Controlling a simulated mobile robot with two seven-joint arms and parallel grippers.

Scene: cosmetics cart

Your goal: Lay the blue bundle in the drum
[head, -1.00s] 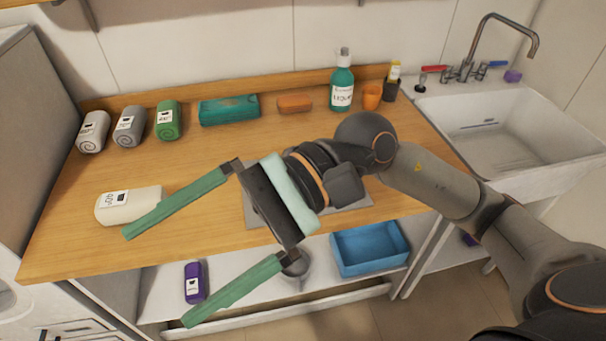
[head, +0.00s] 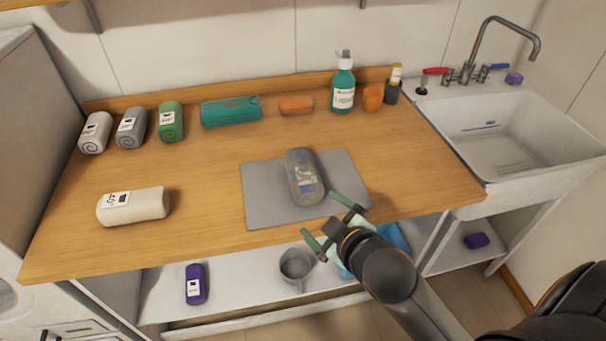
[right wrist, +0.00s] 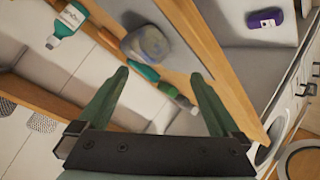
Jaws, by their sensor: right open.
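A grey-blue patterned rolled bundle (head: 304,177) with a label lies on the grey mat (head: 262,206) on the wooden counter. It also shows in the right wrist view (right wrist: 147,44), beyond the fingertips. My right gripper (head: 317,212) is open and empty at the counter's front edge, just short of the bundle, apart from it. Its green fingers also show in the right wrist view (right wrist: 159,75). A round machine door ring (right wrist: 304,160) shows at the lower right of the right wrist view; the drum's inside cannot be made out. My left gripper is not in view.
A cream roll (head: 134,206) lies at the counter's front left. Several rolls, a teal case (head: 231,111), an orange bar (head: 296,106) and a teal bottle (head: 343,88) line the back.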

